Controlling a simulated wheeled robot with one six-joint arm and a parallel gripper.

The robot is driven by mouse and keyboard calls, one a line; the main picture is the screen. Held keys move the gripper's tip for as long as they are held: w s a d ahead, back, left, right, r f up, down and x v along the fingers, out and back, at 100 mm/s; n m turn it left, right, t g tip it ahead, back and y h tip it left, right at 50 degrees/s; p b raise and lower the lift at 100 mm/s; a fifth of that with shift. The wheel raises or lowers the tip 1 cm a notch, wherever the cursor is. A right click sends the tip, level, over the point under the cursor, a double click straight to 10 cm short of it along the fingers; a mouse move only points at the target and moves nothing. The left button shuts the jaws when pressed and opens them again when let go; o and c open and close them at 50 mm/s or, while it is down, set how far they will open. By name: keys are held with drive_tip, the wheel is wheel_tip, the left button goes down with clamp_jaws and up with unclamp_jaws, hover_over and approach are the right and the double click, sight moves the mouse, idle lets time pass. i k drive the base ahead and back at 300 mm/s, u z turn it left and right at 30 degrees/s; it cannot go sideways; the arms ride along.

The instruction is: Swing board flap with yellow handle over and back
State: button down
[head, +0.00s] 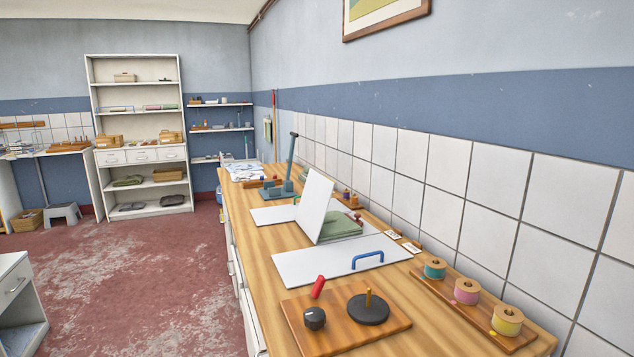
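A white folding board lies on the wooden counter (243,237). One white flap (314,206) stands up, tilted, near its middle. A flat white panel (272,215) lies to its left. A near flap (312,266) lies flat and carries a blue handle (367,257). A folded green cloth (341,226) lies just right of the standing flap, partly hidden by it. I see no yellow handle; the far side of the standing flap is hidden. My gripper is not in view.
A wooden base (300,304) with a red lever, black knob and dark disc stands in front. A rack of thread spools (466,291) runs along the tiled wall. A blue-grey lever device (279,186) stands behind the board. Open red floor lies left.

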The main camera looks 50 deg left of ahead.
sight(318, 189)
drive_tip(key=u, duration=0.6)
drive_tip(key=i, duration=0.6)
drive_tip(key=u, duration=0.7)
